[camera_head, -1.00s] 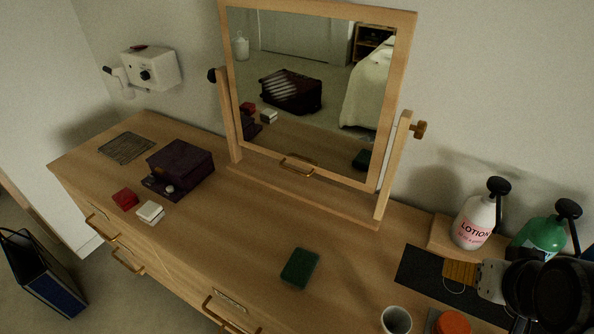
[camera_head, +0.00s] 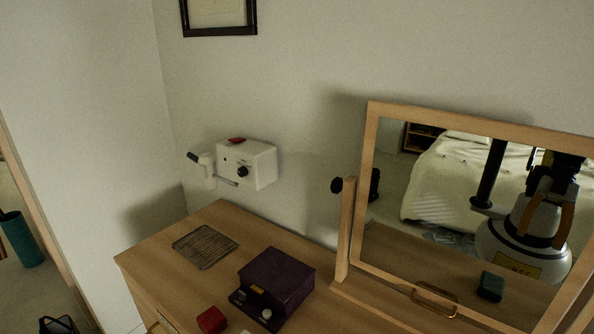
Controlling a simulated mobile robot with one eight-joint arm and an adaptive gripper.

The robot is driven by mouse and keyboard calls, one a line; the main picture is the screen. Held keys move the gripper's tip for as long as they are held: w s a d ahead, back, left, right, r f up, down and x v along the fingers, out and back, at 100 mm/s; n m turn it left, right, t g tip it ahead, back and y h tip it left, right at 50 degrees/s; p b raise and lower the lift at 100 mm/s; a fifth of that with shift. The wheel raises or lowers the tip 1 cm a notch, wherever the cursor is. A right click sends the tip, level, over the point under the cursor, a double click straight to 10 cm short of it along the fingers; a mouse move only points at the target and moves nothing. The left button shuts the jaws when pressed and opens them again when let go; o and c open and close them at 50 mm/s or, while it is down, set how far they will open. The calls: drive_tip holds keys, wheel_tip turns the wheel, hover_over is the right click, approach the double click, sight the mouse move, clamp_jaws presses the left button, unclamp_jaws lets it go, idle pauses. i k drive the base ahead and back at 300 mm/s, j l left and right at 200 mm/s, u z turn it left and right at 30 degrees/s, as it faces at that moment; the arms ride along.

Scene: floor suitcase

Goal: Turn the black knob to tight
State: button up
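A black knob (camera_head: 337,185) sticks out from the left side of the wooden mirror stand's left post (camera_head: 346,225). The mirror (camera_head: 450,160) hangs tilted in its wooden frame. Any marking for tight on this knob is too small to see. A second black knob (camera_head: 242,171) is on the front of a white wall-mounted box (camera_head: 262,166) to the left, with small marks I cannot read. My gripper is not directly in view. My own body shows as a reflection at the right of the mirror, where I cannot make out the gripper's state.
A crank arm (camera_head: 207,168) projects left from the wall box.

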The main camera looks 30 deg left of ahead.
sight(336, 187)
drive_tip(key=j+z, duration=0.25)
drive_tip(key=j, duration=2.45)
drive_tip(key=k, duration=0.05)
